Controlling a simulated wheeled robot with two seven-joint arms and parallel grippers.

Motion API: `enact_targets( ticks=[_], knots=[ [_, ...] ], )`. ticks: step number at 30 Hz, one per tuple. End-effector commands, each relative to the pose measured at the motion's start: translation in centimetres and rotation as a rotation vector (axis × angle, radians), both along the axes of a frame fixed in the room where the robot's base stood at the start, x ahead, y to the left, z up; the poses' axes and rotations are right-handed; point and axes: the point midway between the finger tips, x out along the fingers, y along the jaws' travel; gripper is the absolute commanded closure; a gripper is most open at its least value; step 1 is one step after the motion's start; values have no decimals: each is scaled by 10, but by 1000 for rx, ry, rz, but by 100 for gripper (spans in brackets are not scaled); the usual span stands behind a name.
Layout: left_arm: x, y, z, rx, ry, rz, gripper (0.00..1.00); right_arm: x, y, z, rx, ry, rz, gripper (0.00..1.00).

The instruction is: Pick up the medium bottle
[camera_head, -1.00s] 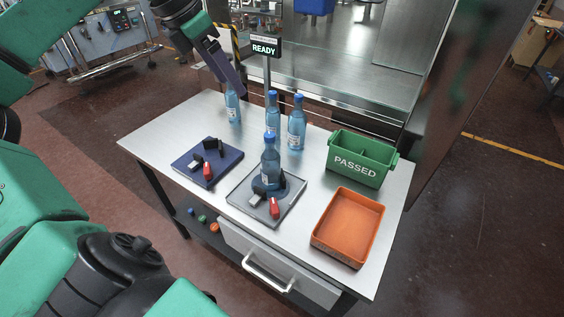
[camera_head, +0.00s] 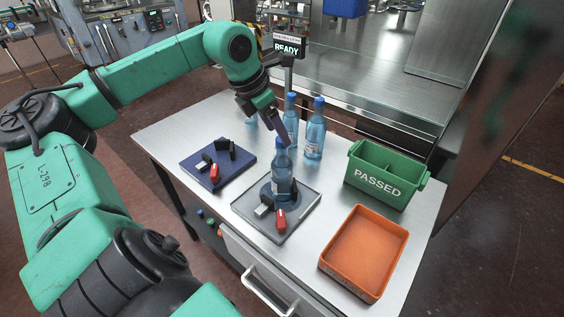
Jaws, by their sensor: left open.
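Several blue bottles with blue caps are on the steel table. One bottle (camera_head: 282,178) stands upright in the clear fixture (camera_head: 300,206). Two more, a back bottle (camera_head: 291,112) and a right back bottle (camera_head: 314,132), stand upright behind it. A fourth bottle (camera_head: 251,121) at the left is mostly hidden by my left arm. I cannot tell for sure which is the medium one. My left gripper (camera_head: 279,135) is open and empty, pointing down close to the cap of the fixture bottle; I cannot tell whether they touch. My right gripper is not in view.
A dark blue plate (camera_head: 233,176) with black, grey and red clamp parts lies left of the fixture. A green PASSED bin (camera_head: 383,188) and an orange tray (camera_head: 365,250) sit at the right. A READY sign (camera_head: 288,48) on a post stands behind the bottles.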

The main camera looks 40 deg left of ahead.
Motion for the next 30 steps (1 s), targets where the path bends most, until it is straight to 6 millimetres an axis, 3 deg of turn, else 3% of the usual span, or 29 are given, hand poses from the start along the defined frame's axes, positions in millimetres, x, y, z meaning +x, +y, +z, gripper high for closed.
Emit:
enact_targets(
  ticks=[1,5,14,18,20,30],
  knots=[
    [2,-4,-5,-4,6,-2,26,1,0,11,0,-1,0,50],
    [9,-7,-25,-3,8,0,26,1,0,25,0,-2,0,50],
    [13,-7,-36,-1,1,0,26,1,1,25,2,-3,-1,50],
    [13,-7,-36,-1,1,0,80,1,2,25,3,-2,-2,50],
    [13,-7,-36,-1,1,0,100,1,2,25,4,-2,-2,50],
    [13,-7,-36,0,1,0,100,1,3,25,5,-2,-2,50]
  ],
)
